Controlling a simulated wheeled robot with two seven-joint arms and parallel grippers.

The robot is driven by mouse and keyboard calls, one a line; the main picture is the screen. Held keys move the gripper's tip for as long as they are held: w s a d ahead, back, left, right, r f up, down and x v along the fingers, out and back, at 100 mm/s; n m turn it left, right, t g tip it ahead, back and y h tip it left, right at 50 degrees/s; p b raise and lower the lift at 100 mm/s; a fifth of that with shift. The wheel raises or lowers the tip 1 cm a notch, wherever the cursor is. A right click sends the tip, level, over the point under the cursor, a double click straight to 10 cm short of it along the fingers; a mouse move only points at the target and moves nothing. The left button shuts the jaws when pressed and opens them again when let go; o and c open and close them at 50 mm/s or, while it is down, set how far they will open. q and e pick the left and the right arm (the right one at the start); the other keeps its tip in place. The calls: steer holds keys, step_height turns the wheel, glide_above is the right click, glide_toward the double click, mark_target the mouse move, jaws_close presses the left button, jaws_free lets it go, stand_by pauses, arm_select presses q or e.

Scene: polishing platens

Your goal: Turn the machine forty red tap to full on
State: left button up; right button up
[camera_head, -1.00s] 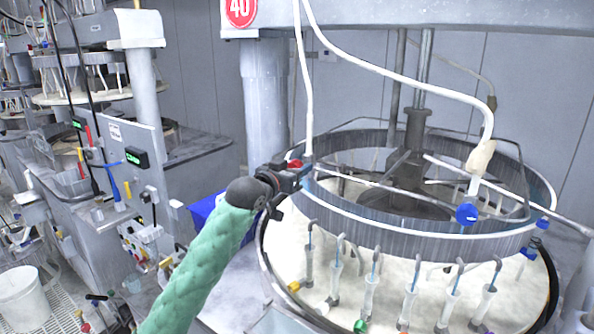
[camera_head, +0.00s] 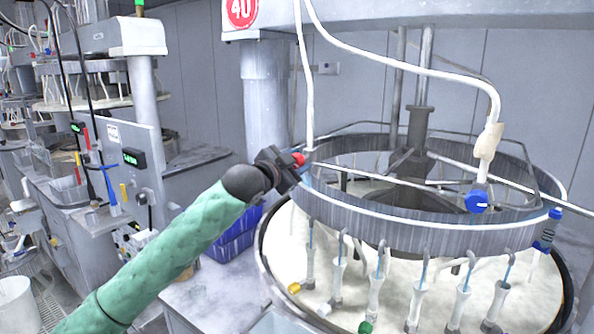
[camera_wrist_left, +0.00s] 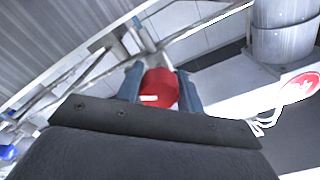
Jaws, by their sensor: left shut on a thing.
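The red tap (camera_head: 299,160) sits at the left end of the ring on the machine under the round red 40 sign (camera_head: 241,11). My left gripper (camera_head: 295,167) is at the tap, its arm in a green sleeve. In the left wrist view the red tap (camera_wrist_left: 158,90) lies between the two blue-grey fingers (camera_wrist_left: 160,85), which are shut on it. A short white mark shows on the tap's face, roughly level in that view. The gripper hides part of the tap in the head view. My right gripper is not in view.
A blue tap (camera_head: 478,201) hangs at the right of the ring, below a white hose (camera_head: 400,73). The wide pale platen (camera_head: 400,290) with several nozzles lies below. A blue crate (camera_head: 232,237) stands left of it. Another machine (camera_head: 130,175) is further left.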

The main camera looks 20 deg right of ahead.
arm_select(q)
steer(key=m+b, duration=0.1)
steer(key=m, duration=0.2)
steer(key=shift+m+b, duration=0.3)
steer(key=shift+m, duration=0.1)
steer(key=m, duration=0.2)
steer(key=shift+m+b, duration=0.3)
steer(key=shift+b, duration=0.1)
steer(key=m, duration=0.5)
steer(key=shift+m+b, duration=0.35)
steer(key=shift+m, duration=0.05)
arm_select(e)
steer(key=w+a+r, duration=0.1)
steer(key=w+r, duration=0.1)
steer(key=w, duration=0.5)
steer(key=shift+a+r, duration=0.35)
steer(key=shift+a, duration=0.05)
arm_select(q)
steer(key=shift+m, duration=0.3)
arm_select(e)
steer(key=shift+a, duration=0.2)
arm_select(q)
steer(key=o, duration=1)
